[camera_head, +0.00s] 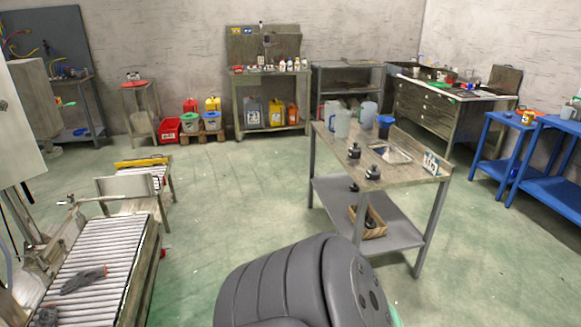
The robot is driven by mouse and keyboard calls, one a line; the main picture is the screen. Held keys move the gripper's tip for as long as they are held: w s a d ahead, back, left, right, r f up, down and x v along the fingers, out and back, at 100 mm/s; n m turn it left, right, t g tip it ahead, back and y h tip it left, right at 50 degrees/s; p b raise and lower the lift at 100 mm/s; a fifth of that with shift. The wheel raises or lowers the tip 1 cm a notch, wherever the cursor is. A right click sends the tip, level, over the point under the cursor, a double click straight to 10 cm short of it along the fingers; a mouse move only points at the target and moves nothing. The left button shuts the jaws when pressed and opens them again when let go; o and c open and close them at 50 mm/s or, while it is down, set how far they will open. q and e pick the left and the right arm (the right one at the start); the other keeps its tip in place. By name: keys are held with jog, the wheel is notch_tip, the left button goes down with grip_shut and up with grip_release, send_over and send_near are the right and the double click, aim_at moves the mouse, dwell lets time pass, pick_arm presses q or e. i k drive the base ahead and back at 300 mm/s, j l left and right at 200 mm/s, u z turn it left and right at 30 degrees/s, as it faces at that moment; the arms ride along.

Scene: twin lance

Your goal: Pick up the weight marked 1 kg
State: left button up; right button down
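Two small black knobbed objects that look like weights stand on the top of the grey worktable (404,175). The farther weight (354,151) is near the middle of the top, and the nearer weight (373,173) is near its front edge. A smaller dark object (354,187) shows just below that edge; I cannot tell what it rests on. A wooden box (375,233) on the lower shelf holds a dark item. Markings on the weights are too small to read, so I cannot tell which is 1 kg. Neither gripper is in view.
The worktable also bears translucent jugs (342,124), a blue cup (385,125) and a pale tray (390,153). A roller conveyor (95,262) stands at left, blue tables (497,140) at right. Green floor (240,205) between conveyor and worktable is clear.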

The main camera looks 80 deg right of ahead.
aim_at(373, 173)
jog(key=z, duration=3.6)
jog(key=i+j+z, duration=0.2)
jog(key=z, duration=0.15)
jog(key=i+j+z, duration=0.1)
jog(key=j+z, duration=0.2)
jog(key=i+j+z, duration=0.1)
jog(key=j+z, duration=0.6)
jog(key=i+j, duration=0.05)
jog(key=j, duration=0.05)
